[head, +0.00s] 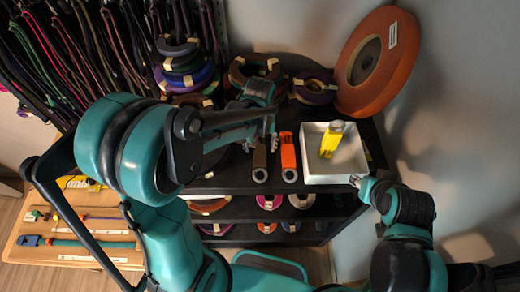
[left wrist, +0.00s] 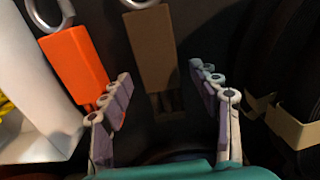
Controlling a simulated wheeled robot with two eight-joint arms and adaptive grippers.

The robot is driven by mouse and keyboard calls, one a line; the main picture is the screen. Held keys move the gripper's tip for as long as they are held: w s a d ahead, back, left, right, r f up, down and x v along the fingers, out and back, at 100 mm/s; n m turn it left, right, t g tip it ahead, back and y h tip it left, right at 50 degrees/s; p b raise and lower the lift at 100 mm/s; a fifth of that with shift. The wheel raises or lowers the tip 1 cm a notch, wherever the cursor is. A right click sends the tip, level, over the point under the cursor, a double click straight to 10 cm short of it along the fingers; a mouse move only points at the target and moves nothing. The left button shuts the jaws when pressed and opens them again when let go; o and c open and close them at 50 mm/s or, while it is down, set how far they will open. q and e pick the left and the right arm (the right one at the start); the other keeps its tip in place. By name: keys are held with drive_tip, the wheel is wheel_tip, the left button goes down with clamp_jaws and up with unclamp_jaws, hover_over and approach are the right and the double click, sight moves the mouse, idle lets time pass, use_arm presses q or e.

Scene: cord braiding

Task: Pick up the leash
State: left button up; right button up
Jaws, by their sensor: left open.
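A brown strap-like piece with a metal ring (head: 260,160) lies on the black shelf; an orange one with a ring (head: 289,155) lies beside it. Either may be the leash; I cannot tell which. In the left wrist view the brown piece (left wrist: 152,50) shows ahead, between the fingers, and the orange piece (left wrist: 77,65) is by the left finger. My left gripper (head: 262,128) is open and empty, over the far end of the brown piece. It also shows in the left wrist view (left wrist: 163,90). My right gripper (head: 361,183) is near the white tray's front right corner, its jaws unclear.
A white tray (head: 335,179) holding a yellow piece (head: 331,140) stands right of the orange piece. Coiled rolls and a large orange disc (head: 398,70) stand behind. Cords hang at the left. A wooden board (head: 35,225) with small items lies at lower left.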

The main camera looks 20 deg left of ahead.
sight(262, 151)
use_arm(q)
drive_tip(key=shift+s+f, duration=0.1)
drive_tip(key=shift+f, duration=0.3)
drive_tip(key=c, duration=1.4)
drive_tip(key=shift+r, duration=0.15)
drive_tip(key=shift+r, duration=0.35)
drive_tip(key=r, duration=0.2)
drive_tip(key=d+r, duration=0.1)
drive_tip(key=r, duration=0.1)
drive_tip(key=shift+s, duration=0.3)
drive_tip(key=shift+s+d+r+p, duration=0.1)
drive_tip(key=shift+s+d+r, duration=0.85)
drive_tip(key=shift+d, duration=0.55)
drive_tip(key=shift+s+d+r+p, duration=0.1)
drive_tip(key=shift+s+d+r, duration=0.85)
drive_tip(key=shift+d, duration=0.6)
drive_tip(key=shift+s+d+r+p, duration=0.1)
drive_tip(key=shift+s+d+r, duration=0.7)
drive_tip(key=shift+d+r, duration=0.5)
